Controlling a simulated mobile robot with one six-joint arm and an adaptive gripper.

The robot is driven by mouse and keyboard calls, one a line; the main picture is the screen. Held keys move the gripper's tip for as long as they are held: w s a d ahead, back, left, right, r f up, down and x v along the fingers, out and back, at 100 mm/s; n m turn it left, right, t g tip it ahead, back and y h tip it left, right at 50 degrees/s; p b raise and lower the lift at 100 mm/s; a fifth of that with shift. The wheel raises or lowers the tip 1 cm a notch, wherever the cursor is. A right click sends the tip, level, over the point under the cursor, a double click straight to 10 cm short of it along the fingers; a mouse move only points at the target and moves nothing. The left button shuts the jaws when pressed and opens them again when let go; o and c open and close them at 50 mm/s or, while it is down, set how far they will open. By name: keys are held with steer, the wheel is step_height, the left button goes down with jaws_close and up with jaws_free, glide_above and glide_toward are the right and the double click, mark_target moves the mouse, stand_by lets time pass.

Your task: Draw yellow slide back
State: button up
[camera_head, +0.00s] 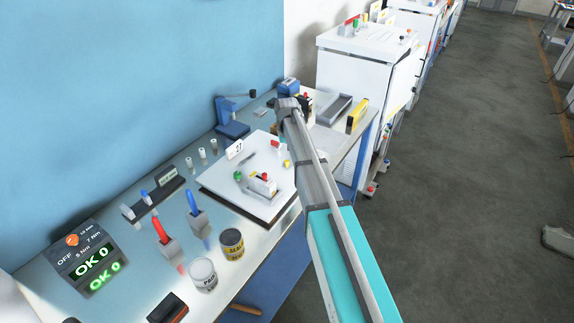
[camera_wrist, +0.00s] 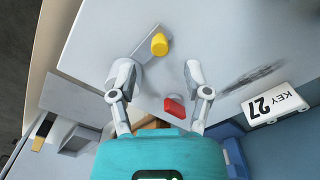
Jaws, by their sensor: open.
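The yellow slide shows in the wrist view as a yellow knob (camera_wrist: 159,44) on a grey metal strip, on a pale board (camera_wrist: 230,40). My gripper (camera_wrist: 160,72) is open and empty, with its fingers spread apart. The yellow knob lies just beyond the fingertips, between their lines and nearer the left finger. A red handle (camera_wrist: 174,107) lies between the fingers, closer to the palm. In the head view the white board (camera_head: 222,190) stands on the bench, with a small yellow piece (camera_head: 287,163) near its right edge. My arm hides the gripper there.
A sign reading KEY 27 (camera_wrist: 275,103) stands right of the right finger. The board also carries a small block with a red top (camera_head: 263,184) and a green knob (camera_head: 238,175). Cans (camera_head: 203,274), a grey tray (camera_head: 334,109) and a yellow object (camera_head: 357,115) stand around it.

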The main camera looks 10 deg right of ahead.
mark_target(287, 161)
steer(key=shift+f+b, duration=1.8)
steer(key=shift+f, duration=0.25)
jaws_close()
